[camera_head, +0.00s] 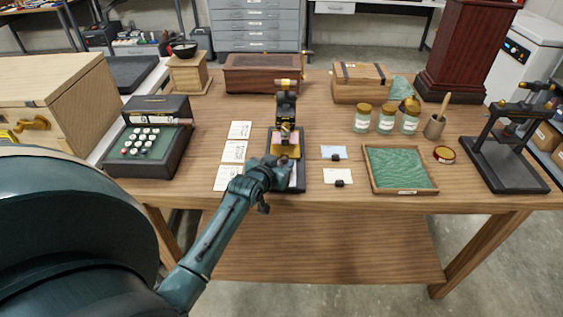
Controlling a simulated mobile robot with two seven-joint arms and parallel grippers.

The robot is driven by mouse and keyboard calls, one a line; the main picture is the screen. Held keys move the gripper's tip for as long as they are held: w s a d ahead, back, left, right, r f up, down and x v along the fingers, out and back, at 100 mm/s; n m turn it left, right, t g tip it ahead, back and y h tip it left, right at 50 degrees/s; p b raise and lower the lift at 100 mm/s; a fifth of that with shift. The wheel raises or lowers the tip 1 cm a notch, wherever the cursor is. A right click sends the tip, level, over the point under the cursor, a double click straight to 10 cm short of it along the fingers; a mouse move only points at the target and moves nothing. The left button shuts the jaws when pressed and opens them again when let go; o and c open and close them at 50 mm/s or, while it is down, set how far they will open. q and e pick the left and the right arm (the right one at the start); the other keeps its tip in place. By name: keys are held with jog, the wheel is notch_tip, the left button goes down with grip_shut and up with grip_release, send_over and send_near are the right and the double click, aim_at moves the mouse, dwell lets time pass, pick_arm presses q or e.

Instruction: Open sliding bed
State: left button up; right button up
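A small black and brass press-like device (286,108) stands upright near the middle of the wooden table (330,201). It has a dark base plate and a yellowish bed (288,150) low between its parts. My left gripper (276,174) is at the front of this device, over the near left part of its base. The wrist and hand cover much of that front, so the near edge of the bed is hidden. The fingers are small and dark, and I cannot tell whether they touch the bed or are open or shut. My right gripper is out of view.
Paper cards (234,151) lie left of the device; two small cards with dark pieces (337,176) lie right. A green-lined tray (399,165), several jars (386,119) and a black stand (502,150) are farther right. A keyed box (146,142) is left.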

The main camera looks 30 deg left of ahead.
pick_arm(q)
jog(key=shift+w+a+f, duration=0.1)
jog(key=shift+w+f, duration=0.15)
jog(key=shift+w, duration=0.4)
jog(key=shift+c, duration=0.3)
grip_shut()
